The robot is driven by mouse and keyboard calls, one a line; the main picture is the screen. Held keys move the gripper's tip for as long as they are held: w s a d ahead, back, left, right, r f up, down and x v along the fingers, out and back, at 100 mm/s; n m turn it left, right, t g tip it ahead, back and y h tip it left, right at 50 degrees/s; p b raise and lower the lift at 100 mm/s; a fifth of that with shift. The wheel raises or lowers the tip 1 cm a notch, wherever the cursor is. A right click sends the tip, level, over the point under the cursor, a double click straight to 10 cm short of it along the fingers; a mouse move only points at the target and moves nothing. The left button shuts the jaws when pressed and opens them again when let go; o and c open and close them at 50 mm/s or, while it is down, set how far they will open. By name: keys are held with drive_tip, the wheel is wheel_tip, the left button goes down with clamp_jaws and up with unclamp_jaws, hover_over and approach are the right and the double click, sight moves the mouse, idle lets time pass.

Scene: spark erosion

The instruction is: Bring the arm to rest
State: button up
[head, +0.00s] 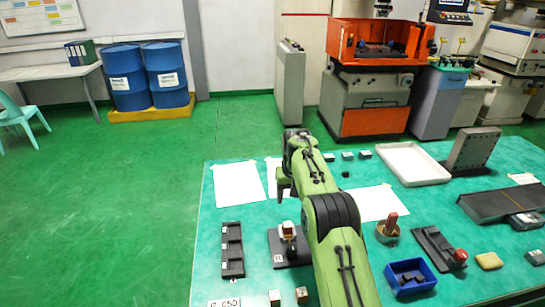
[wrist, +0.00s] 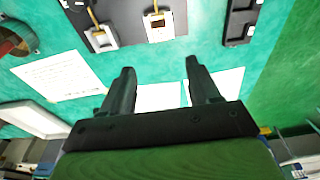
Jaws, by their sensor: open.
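My green arm reaches forward over the teal table (head: 300,185) in the head view. My gripper (head: 282,187) is above the table near the white sheets, partly hidden by the arm. In the wrist view my gripper (wrist: 158,72) shows two dark fingers spread apart. Nothing is between them. Beyond the fingertips lie a dark plate with small metal blocks (wrist: 160,26) and a white sheet (wrist: 60,75), both apart from the fingers.
A black three-compartment tray (head: 232,250) and a dark fixture plate (head: 287,247) lie left of my arm. A blue bin (head: 410,291), a white tray (head: 412,163) and an upright grey plate (head: 474,150) stand to the right. Green floor left of the table is open.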

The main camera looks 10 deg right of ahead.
drive_tip(key=s+r+t, duration=0.2)
drive_tip(key=s+r, duration=1.6)
drive_tip(key=s, duration=0.1)
drive_tip(key=s+f+t, duration=0.1)
drive_tip(key=s+f, duration=0.1)
drive_tip(key=s, duration=0.9)
drive_tip(key=s+f, duration=0.3)
drive_tip(key=s, duration=0.9)
drive_tip(key=shift+t, duration=0.4)
drive_tip(key=shift+f, duration=0.1)
